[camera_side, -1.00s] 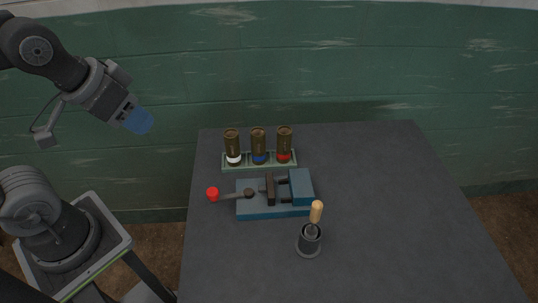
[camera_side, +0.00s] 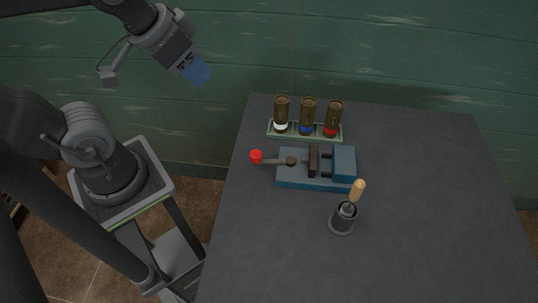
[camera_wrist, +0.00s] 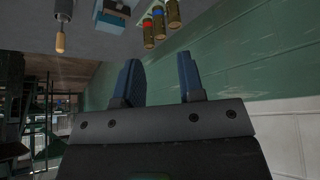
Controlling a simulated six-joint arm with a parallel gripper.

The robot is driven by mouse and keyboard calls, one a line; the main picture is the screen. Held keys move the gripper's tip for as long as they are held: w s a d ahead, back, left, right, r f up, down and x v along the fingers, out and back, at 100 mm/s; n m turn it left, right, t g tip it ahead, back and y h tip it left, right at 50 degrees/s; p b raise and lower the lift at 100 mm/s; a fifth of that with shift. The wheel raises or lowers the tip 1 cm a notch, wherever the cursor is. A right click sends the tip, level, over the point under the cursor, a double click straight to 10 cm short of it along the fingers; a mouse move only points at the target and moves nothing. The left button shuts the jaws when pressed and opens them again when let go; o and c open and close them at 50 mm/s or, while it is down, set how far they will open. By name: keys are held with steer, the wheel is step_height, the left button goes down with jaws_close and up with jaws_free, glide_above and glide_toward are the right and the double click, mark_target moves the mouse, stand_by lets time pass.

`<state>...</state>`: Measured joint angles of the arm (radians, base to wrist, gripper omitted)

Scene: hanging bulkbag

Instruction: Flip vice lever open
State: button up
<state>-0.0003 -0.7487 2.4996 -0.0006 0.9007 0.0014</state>
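A blue vice (camera_side: 308,180) with dark jaws lies on the grey table. Its dark lever (camera_side: 275,161) points left and ends in a red knob (camera_side: 256,157) past the vice's left end. My gripper (camera_side: 197,72) is up in the air, left of the table and well apart from the vice. In the wrist view my gripper (camera_wrist: 160,80) shows two blue fingers spread apart with nothing between them. Part of the vice (camera_wrist: 112,17) shows upside down at the top of the wrist view; the lever cannot be made out clearly there.
Several details stand near the vice: a green rack (camera_side: 292,137) behind it holds three brown bottles (camera_side: 307,117) with white, blue and red bands. A dark cup (camera_side: 342,219) with a wooden-handled tool (camera_side: 357,189) stands in front. The table's (camera_side: 430,220) right side is clear.

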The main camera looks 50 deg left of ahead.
steer(key=shift+w+a+f+g, duration=0.1)
steer(key=shift+w+f+g, duration=0.15)
steer(key=shift+w+g, duration=0.15)
steer(key=shift+c, duration=1.4)
steer(key=w+f+g+h, duration=0.1)
steer(key=w+f+g, duration=0.1)
steer(key=w+g, duration=0.1)
steer(key=w+a+f+m+g+h, duration=0.1)
steer(key=f+g, duration=0.1)
steer(key=shift+w+h, duration=0.25)
steer(key=shift+h, duration=0.05)
jaws_close()
steer(key=w+a+f+h, duration=0.3)
steer(key=f+h, duration=0.2)
steer(key=f, duration=0.2)
steer(key=w+a+f+g+h, duration=0.1)
steer(key=w+a+f+h, duration=0.2)
steer(key=f+h, duration=0.2)
steer(key=w+a+f+h, duration=0.3)
steer(key=a+f+h, duration=0.1)
steer(key=f, duration=0.5)
steer(key=shift+w+a+h, duration=0.1)
steer(key=shift+h, duration=0.6)
